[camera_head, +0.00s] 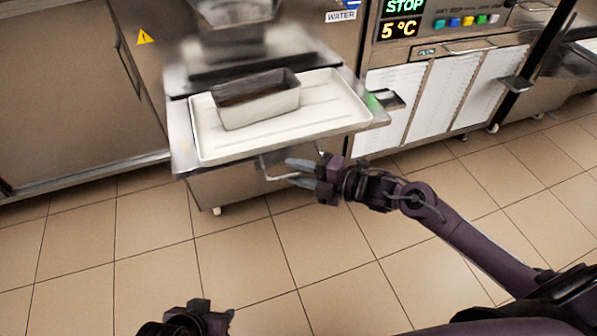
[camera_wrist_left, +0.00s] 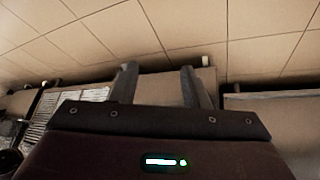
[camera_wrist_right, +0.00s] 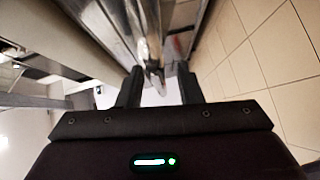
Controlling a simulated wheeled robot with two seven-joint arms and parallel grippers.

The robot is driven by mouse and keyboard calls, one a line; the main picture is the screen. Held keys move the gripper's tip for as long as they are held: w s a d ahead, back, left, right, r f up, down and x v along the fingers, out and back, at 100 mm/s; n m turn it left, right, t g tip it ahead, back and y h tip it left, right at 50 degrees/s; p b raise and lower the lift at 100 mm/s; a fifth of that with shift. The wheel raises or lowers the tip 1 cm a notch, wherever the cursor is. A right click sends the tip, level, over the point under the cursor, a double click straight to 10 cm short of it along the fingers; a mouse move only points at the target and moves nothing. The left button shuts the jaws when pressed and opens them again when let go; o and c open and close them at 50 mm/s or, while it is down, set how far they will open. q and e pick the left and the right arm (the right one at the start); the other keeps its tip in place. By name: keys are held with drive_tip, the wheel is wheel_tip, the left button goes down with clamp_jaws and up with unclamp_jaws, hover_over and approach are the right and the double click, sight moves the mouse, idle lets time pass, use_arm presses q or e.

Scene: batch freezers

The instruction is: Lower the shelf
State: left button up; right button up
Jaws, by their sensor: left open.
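The steel shelf (camera_head: 181,140) juts out from the front of the freezer and carries a white tray (camera_head: 203,148) with a metal loaf pan (camera_head: 262,106) on it. A bent metal handle (camera_head: 266,170) hangs under the shelf's front edge. My right gripper (camera_head: 290,172) is open beside this handle, its fingers pointing left. In the right wrist view, a shiny metal part (camera_wrist_right: 149,60) shows between the open fingers (camera_wrist_right: 160,72); contact is unclear. My left gripper (camera_head: 207,312) is low at the bottom left of the head view, away from the shelf. Its open, empty fingers show in the left wrist view (camera_wrist_left: 159,70).
A blurred metal container (camera_head: 233,40) is above and behind the tray. A closed steel cabinet (camera_head: 70,100) is at left. The tiled floor (camera_head: 140,240) in front is clear.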

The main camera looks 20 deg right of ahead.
drive_tip(key=shift+c, duration=0.2)
clamp_jaws()
drive_tip(key=shift+f, duration=0.15)
